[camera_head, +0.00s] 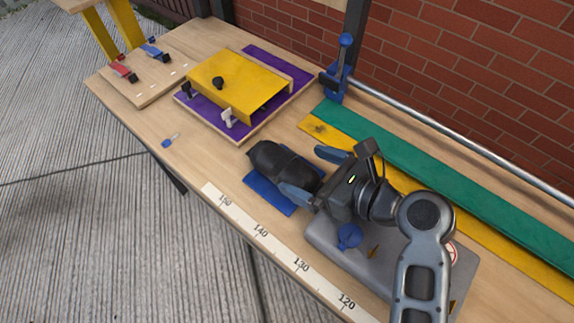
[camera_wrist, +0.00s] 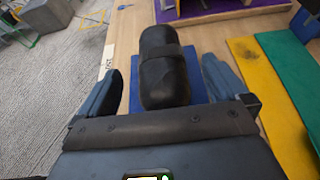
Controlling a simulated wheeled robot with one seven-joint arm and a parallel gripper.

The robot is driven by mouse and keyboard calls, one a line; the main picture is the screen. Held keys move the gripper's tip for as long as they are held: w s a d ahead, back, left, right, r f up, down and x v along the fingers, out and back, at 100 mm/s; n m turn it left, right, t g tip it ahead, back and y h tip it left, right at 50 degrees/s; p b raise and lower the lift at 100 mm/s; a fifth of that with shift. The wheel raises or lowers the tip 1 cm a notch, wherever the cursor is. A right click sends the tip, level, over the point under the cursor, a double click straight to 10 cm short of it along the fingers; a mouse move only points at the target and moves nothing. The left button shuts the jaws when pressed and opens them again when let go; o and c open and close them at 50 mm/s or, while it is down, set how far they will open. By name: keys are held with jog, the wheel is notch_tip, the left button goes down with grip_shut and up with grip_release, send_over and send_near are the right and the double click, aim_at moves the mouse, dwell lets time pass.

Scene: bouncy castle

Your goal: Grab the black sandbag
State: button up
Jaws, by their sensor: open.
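The black sandbag (camera_head: 281,165) lies on a blue mat (camera_head: 262,192) on the wooden workbench. It is a dark, rounded bag with a band across it, and it also shows upright in the middle of the wrist view (camera_wrist: 164,80). My gripper (camera_head: 314,172) is open, with its blue fingers spread at the near end of the sandbag. In the wrist view the fingers of my gripper (camera_wrist: 158,82) stand to the left and right of the bag's near part, with gaps on both sides. The near end of the bag is partly hidden by the gripper body.
A yellow box (camera_head: 235,83) on a purple board (camera_head: 262,62) stands beyond the sandbag. Green (camera_head: 420,185) and yellow (camera_head: 318,127) strips lie along the wall side. A grey plate (camera_head: 340,245) lies under my arm. A white ruler (camera_head: 280,250) runs along the front edge.

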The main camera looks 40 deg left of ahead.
aim_at(291, 166)
jog(key=shift+x, duration=2.2)
jog(key=shift+s+f, duration=0.1)
jog(key=c, duration=1.7)
jog(key=shift+c, duration=0.3)
